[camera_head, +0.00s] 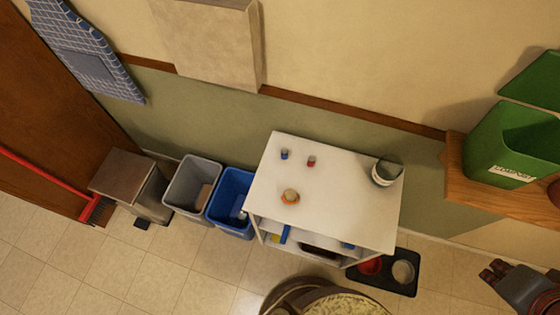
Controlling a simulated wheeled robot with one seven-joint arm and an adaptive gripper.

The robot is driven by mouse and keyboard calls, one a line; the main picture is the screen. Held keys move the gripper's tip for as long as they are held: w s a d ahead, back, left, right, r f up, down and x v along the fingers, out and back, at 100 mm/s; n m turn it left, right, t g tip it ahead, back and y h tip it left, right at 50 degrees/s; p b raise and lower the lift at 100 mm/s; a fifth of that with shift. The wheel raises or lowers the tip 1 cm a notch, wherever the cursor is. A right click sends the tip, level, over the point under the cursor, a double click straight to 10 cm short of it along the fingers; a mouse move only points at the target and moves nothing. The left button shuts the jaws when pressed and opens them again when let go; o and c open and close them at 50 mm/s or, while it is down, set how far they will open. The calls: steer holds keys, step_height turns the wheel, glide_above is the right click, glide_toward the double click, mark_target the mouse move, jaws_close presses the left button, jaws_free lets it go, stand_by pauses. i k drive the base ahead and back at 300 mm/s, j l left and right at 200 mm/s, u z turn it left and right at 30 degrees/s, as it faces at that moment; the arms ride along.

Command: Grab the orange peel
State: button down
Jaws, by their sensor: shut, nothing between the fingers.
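A small round orange and whitish thing (290,196), which looks like the orange peel, lies on the white top of a small cabinet (340,215). It is too small to make out clearly. My gripper (492,271) is at the lower right edge of the picture, shut and empty. It is well to the right of the cabinet and apart from the orange thing.
A small blue-topped item (284,154), a small red item (311,161) and a whitish container (387,173) share the cabinet top. A grey bin (193,184) and blue bin (231,200) stand left. A wooden shelf (515,197) with a green bin (508,150) is right.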

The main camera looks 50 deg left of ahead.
mark_target(289, 194)
steer(key=u, duration=2.05)
steer(key=k+l+u, duration=0.1)
steer(key=l, duration=0.35)
steer(key=k+l, duration=0.3)
steer(key=k+l+u, duration=0.15)
steer(key=l, duration=0.4)
steer(key=k, duration=0.1)
